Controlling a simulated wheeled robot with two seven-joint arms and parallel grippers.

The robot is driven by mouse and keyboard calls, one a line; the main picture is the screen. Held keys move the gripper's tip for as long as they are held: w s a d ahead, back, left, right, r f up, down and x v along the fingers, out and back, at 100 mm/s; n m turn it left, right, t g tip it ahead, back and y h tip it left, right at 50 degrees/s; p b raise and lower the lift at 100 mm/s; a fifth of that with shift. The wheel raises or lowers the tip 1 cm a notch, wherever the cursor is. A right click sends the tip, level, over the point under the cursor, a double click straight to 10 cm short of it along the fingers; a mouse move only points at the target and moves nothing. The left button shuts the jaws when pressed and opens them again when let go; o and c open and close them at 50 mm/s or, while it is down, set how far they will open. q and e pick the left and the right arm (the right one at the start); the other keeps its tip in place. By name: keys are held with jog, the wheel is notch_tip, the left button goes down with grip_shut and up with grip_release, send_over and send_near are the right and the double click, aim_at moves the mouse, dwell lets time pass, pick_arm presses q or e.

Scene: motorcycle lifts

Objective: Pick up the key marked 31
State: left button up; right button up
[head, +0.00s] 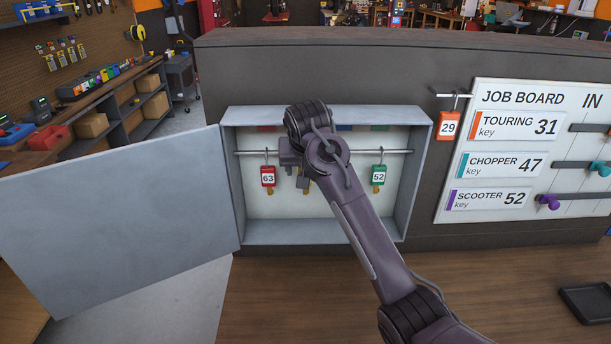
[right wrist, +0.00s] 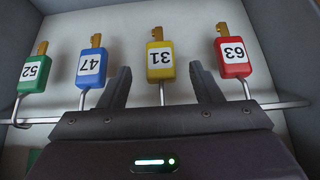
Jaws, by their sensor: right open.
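The key marked 31 has a yellow tag (right wrist: 160,60) and hangs from the rod in the open cabinet; the right wrist view shows it upside down. My right gripper (right wrist: 160,72) is open, with one finger on each side of the yellow tag and a gap to both. The blue key 47 (right wrist: 91,66) hangs just outside the left finger, the red key 63 (right wrist: 233,57) outside the right one. In the head view my right gripper (head: 300,178) and arm hide most of keys 31 and 47. My left gripper is not in view.
The green key 52 (head: 378,175) hangs farther along the rod (head: 400,151). The cabinet's side wall (head: 416,185) and open door (head: 120,225) bound the space. A tag marked 29 (head: 449,126) hangs outside, beside the job board (head: 540,97). A black tray (head: 588,303) lies on the bench.

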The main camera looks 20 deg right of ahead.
jog(key=x, duration=0.3)
jog(key=shift+w+f, duration=0.1)
jog(key=shift+f, duration=0.1)
jog(key=shift+r, duration=0.1)
jog(key=c, duration=0.4)
pick_arm(q)
jog(key=shift+s+f, duration=0.1)
jog(key=shift+s, duration=0.7)
pick_arm(e)
jog(key=c, duration=0.7)
jog(key=shift+o, duration=0.2)
